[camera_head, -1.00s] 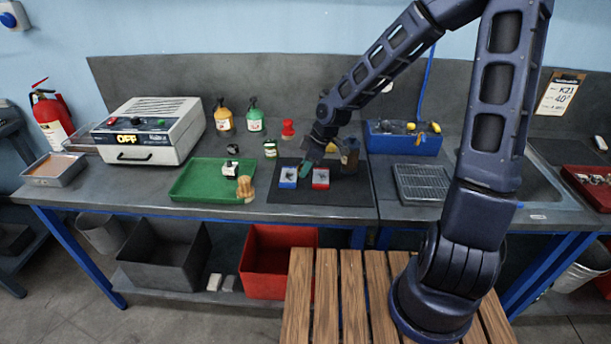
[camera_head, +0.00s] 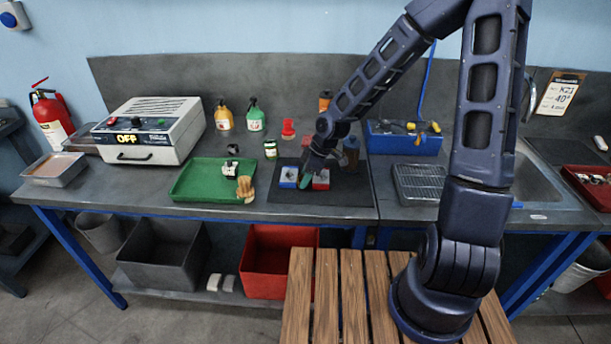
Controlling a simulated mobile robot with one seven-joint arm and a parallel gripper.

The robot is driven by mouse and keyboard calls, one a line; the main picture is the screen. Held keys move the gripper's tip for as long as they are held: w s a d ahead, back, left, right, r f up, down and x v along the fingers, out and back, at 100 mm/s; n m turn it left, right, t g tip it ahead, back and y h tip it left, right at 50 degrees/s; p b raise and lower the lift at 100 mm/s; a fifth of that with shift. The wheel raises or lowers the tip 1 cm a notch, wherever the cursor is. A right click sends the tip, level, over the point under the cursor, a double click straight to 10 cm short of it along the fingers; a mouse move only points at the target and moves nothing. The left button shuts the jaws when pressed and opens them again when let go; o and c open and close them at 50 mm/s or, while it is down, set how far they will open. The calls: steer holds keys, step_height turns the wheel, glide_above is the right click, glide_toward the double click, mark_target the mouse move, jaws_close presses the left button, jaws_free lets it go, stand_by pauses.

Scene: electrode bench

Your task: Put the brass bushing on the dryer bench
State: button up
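I cannot make out the brass bushing for certain in this view. A blue block (camera_head: 288,177) and a red block (camera_head: 322,181), each with a light top, sit on the black mat (camera_head: 345,200). My gripper (camera_head: 306,182) is low over the mat, between the two blocks and partly covering them. A teal piece shows at its tip; I cannot tell whether it is a finger or something held. The gap between the fingers is hidden. The white oven-like box (camera_head: 150,132) marked OFF stands on the bench at the left; whether it is the dryer is unclear.
A green tray (camera_head: 190,190) holds small items, with a wooden brush (camera_head: 245,188) at its right edge. Bottles (camera_head: 254,117) and a red knob-like item (camera_head: 288,129) stand behind. A blue bin (camera_head: 390,143), wire rack (camera_head: 420,184) and sink (camera_head: 535,180) are right.

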steer(key=shift+o, duration=0.5)
steer(key=shift+r, duration=0.2)
steer(key=v, duration=1.1)
steer(key=shift+d+r, duration=0.15)
steer(key=shift+r, duration=0.25)
stand_by(0.4)
